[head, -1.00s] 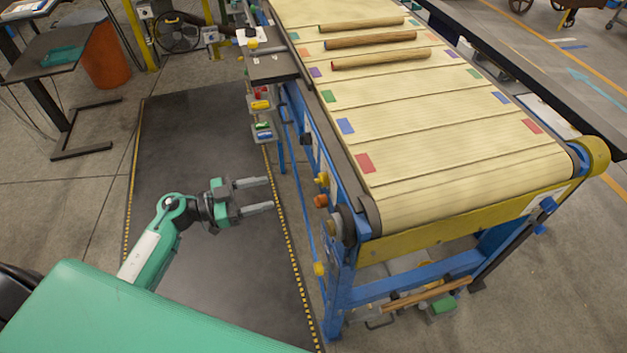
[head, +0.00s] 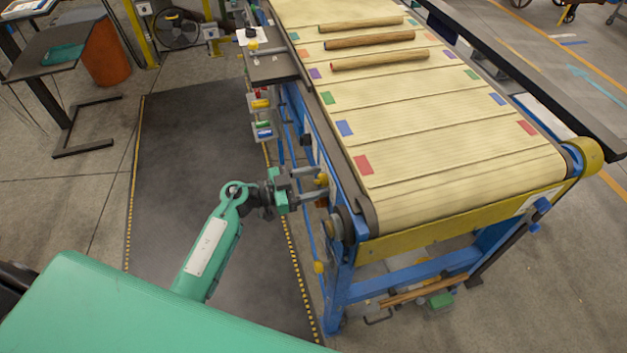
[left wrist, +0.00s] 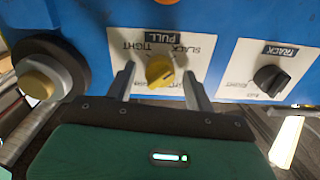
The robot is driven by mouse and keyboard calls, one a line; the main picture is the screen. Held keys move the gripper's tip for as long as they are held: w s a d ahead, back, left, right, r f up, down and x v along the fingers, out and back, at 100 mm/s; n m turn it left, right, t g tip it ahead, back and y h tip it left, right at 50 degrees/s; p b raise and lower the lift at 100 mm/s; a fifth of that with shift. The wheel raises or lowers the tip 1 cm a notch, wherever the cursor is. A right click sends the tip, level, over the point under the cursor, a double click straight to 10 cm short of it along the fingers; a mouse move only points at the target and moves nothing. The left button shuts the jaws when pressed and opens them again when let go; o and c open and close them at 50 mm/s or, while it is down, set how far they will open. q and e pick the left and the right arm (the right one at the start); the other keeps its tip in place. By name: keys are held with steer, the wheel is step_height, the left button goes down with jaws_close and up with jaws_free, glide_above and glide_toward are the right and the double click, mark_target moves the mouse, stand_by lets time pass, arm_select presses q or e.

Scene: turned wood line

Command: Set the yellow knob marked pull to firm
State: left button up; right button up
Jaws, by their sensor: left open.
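The yellow knob (left wrist: 160,72) sits on a white plate marked PULL on the blue frame of the conveyor. In the left wrist view the plate's lettering is upside down; SLACK and TIGHT can be read, and other lettering is partly covered. I cannot tell for sure which mark the knob points to. My left gripper (left wrist: 158,82) is open, its fingers on either side of the knob with gaps showing. In the head view the left gripper (head: 308,187) reaches the conveyor's side at the yellow knob (head: 321,180). My right gripper is out of view.
A black knob (left wrist: 271,79) on a plate marked TRACK sits to the right in the left wrist view. A round yellow-brown hub (left wrist: 36,85) is at left. The conveyor belt (head: 440,150) carries wooden rods. The dark floor mat (head: 190,150) is clear.

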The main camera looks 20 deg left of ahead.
arm_select(q)
steer(key=shift+c, duration=0.4)
steer(key=c, duration=0.9)
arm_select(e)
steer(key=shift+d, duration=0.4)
